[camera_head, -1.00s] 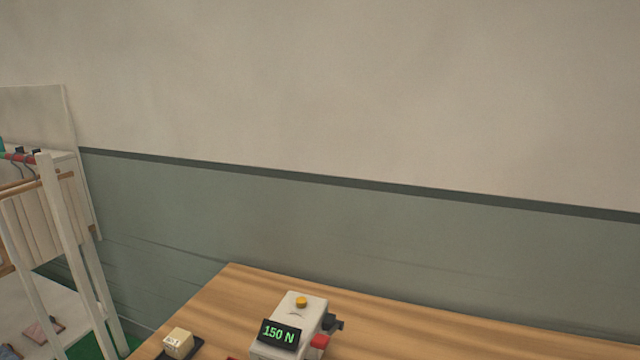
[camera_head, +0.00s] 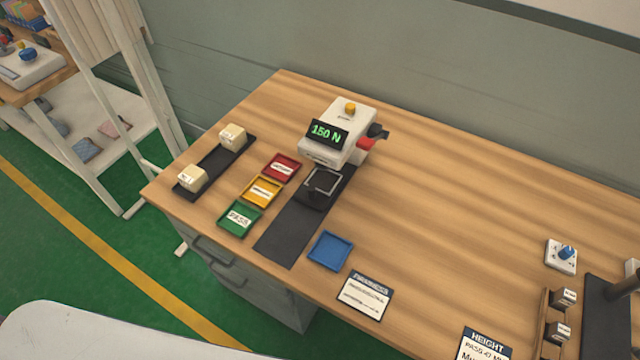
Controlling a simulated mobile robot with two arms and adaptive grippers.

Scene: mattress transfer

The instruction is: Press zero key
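A white tester box (camera_head: 349,125) stands at the back of the wooden table. Its black display (camera_head: 326,133) reads "150 N" in green. A yellow button (camera_head: 350,109) sits on its top. A red part (camera_head: 366,144) and a black part show on its right side. No key has a readable "zero" label at this size. A small dark frame (camera_head: 322,181) stands on a black strip (camera_head: 292,229) in front of the box. Neither of my grippers is in view.
Two pale blocks lie on a black tray (camera_head: 212,168) at the left. Red, yellow and green trays (camera_head: 240,217) and a blue tray (camera_head: 330,250) flank the strip. A firmness card (camera_head: 366,296) lies in front. A blue-knobbed device (camera_head: 561,256) is at the right. The table's middle right is clear.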

